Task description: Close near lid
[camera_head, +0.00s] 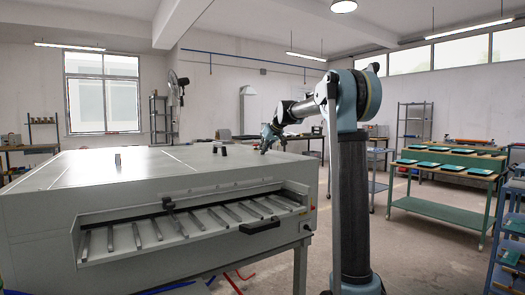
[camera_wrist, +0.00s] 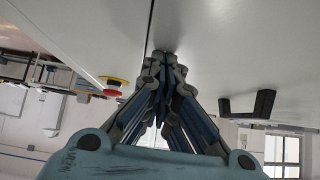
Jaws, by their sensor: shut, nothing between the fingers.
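The plate processor (camera_head: 150,237) is a large grey-white cabinet at the left of the head view. Its top panels (camera_head: 128,178) look flat, with thin seams between them; I cannot tell clearly which panel is the near lid or whether it sits fully shut. A dark handle (camera_head: 222,145) stands on the far part of the top. In the wrist view a black bracket-like handle (camera_wrist: 249,105) is on the right-hand grey panel. My gripper (camera_head: 268,138) is at the machine's far right edge. In the wrist view its fingertips (camera_wrist: 163,58) are together, empty, close to the dark seam between two panels.
A red button on a yellow base (camera_wrist: 113,86) is left of my fingers. The machine's front has a slotted tray (camera_head: 185,228) and a black handle (camera_head: 260,228). A green table (camera_head: 447,175) with plates stands at right, with open floor before it.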

